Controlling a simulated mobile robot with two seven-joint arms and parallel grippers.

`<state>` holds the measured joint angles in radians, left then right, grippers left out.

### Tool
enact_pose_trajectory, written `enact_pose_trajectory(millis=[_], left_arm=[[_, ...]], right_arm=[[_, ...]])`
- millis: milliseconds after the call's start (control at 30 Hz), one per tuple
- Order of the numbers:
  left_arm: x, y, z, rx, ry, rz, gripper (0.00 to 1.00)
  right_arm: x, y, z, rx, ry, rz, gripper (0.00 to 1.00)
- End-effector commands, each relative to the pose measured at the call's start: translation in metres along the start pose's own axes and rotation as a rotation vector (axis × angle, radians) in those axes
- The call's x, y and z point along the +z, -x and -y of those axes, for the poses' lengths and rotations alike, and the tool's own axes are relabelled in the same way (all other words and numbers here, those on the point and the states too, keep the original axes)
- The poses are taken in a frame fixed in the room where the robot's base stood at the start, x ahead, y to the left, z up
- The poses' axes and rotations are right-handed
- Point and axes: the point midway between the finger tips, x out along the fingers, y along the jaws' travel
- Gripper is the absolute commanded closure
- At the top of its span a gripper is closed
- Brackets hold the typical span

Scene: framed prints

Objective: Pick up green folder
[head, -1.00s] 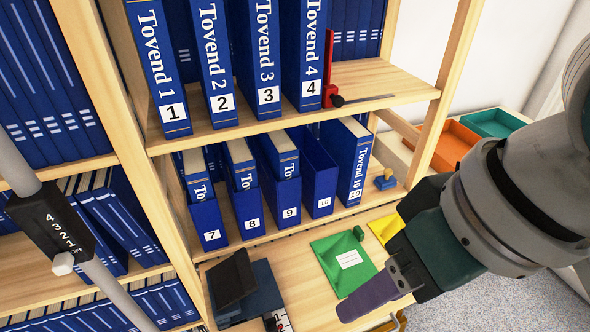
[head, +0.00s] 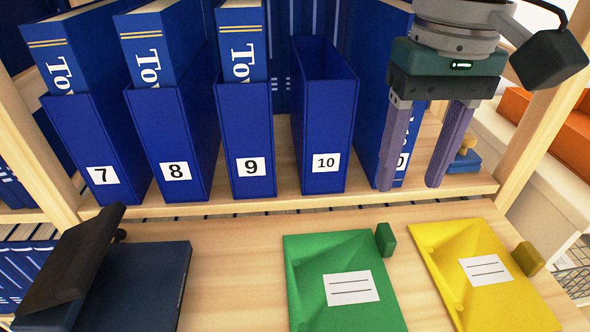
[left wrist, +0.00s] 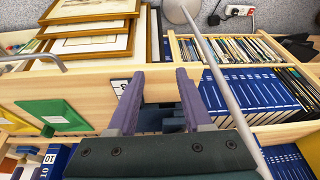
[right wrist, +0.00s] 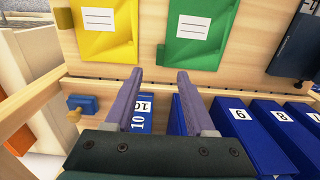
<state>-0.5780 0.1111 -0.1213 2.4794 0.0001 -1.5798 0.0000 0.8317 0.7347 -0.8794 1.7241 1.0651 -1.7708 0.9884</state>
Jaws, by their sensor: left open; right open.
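The green folder (head: 312,295) lies flat on the wooden shelf surface, with a white lined label and a small green tab at its upper right corner. It also shows in the right wrist view (right wrist: 199,54) and at the left of the left wrist view (left wrist: 50,107). My right gripper (head: 405,186) is open and empty, its fingers pointing down in front of the blue volume numbered 10, behind and above the folder. My left gripper is out of the head view; in the left wrist view (left wrist: 160,70) it is open and empty.
A yellow folder (head: 460,262) lies just right of the green one. Numbered blue slipcases (head: 325,120) line the shelf behind. Framed prints (left wrist: 90,45) lie stacked in the left wrist view.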

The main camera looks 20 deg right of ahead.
Motion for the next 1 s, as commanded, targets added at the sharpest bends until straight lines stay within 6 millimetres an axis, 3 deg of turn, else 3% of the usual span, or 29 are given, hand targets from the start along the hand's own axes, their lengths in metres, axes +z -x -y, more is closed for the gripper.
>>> enact_pose_trajectory(millis=[200, 433, 633, 800, 1000], left_arm=[[0.006, -0.015, 0.003, -0.009, -0.007, 0.002, 0.5], [0.008, -0.021, 0.003, -0.011, -0.01, 0.003, 0.5], [0.013, -0.035, 0.003, -0.011, -0.01, 0.003, 0.5], [0.014, -0.038, 0.003, -0.01, -0.01, 0.003, 0.5], [0.013, -0.037, 0.001, -0.006, -0.006, 0.003, 0.5]], right_arm=[[0.001, -0.043, 0.0, 0.001, 0.002, 0.002, 0.45], [0.001, -0.063, -0.001, 0.001, 0.003, 0.001, 0.45], [0.001, -0.096, -0.002, 0.003, 0.002, 0.002, 0.45], [0.001, -0.107, -0.002, 0.001, 0.004, -0.001, 0.45], [0.001, -0.107, -0.002, 0.001, 0.005, -0.001, 0.45]])
